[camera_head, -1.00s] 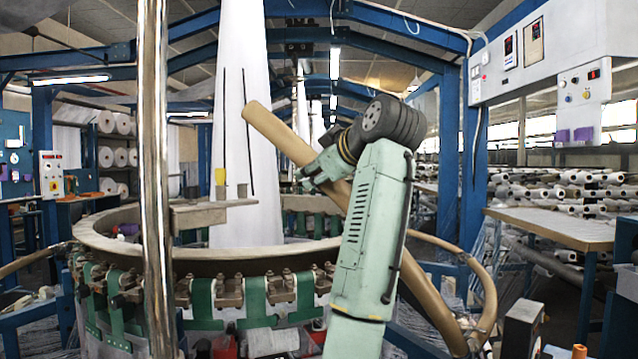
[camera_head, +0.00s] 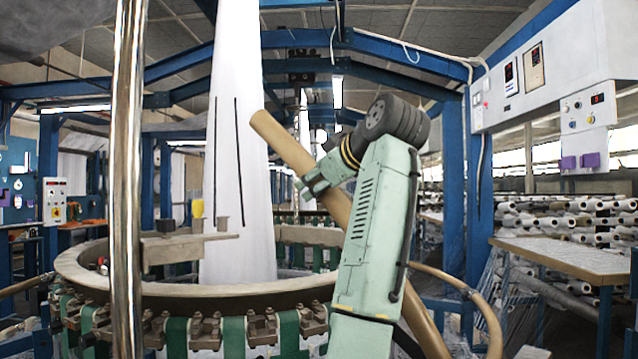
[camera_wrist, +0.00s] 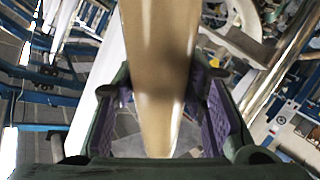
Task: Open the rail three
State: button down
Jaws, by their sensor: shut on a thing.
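A long tan rail (camera_head: 283,146) runs diagonally from the upper left, past my arm, down to the lower right. My gripper (camera_head: 325,178) is at the end of my pale green arm, at the rail's upper half. In the wrist view my gripper (camera_wrist: 165,115) has its purple-padded fingers on both sides of the tan rail (camera_wrist: 155,60), shut on it. Part of the rail is hidden behind my arm. No number marking shows on it.
The round loom ring (camera_head: 100,285) with green straps stands at left and centre, a white fabric column (camera_head: 240,150) rising from it. A shiny vertical pole (camera_head: 127,150) is close at left. A wooden table (camera_head: 560,255) and a control box (camera_head: 590,110) are at right.

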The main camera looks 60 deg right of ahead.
jog(key=shift+f, duration=0.15)
jog(key=c, duration=1)
grip_release()
jog(key=v, duration=1.2)
jog(key=shift+d, duration=0.1)
